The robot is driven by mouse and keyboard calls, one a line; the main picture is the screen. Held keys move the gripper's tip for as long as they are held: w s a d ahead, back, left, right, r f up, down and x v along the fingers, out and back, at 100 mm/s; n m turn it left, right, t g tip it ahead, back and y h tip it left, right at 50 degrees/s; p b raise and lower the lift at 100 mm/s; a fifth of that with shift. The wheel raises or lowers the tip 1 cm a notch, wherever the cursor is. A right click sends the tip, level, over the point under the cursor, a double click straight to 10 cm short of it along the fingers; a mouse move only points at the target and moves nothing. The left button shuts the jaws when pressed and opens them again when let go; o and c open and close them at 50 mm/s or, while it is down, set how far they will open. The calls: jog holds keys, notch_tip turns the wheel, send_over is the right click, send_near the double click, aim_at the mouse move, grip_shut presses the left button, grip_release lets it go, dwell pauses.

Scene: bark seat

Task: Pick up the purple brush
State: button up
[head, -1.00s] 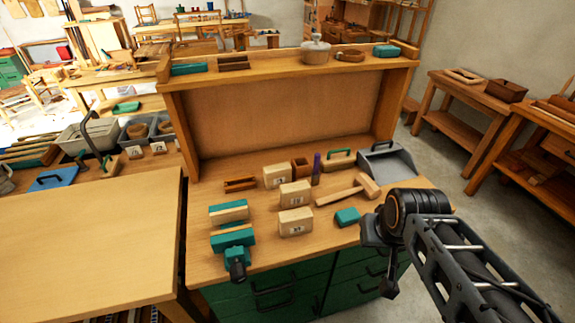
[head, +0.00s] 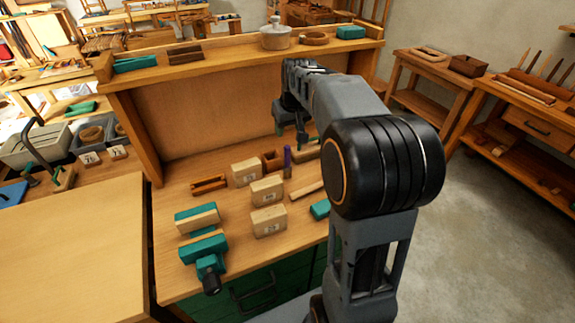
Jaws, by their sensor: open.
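The purple brush (head: 287,161) is a slim purple piece standing upright on the workbench, just right of a small brown wooden box (head: 271,161). My arm reaches over the right part of the bench. My gripper (head: 291,133) hangs fingers down above the brush, near the back panel. Its fingers are apart, with nothing seen between them. A gap seems to show between the fingertips and the brush top. My arm hides much of the bench's right side.
Several pale wooden blocks (head: 268,190) stand left and in front of the brush. A vise (head: 208,262) sits at the front left. A shelf (head: 220,66) runs above the back panel.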

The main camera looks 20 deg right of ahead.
aim_at(287, 147)
jog(key=x, duration=0.3)
jog(key=w+d+x, duration=0.1)
jog(key=x, duration=0.4)
jog(key=shift+w+d, duration=0.25)
jog(key=shift+w, duration=0.1)
jog(key=shift+p+x, duration=0.9)
jog(key=shift+x, duration=2.2)
jog(key=shift+s, duration=0.15)
grip_shut()
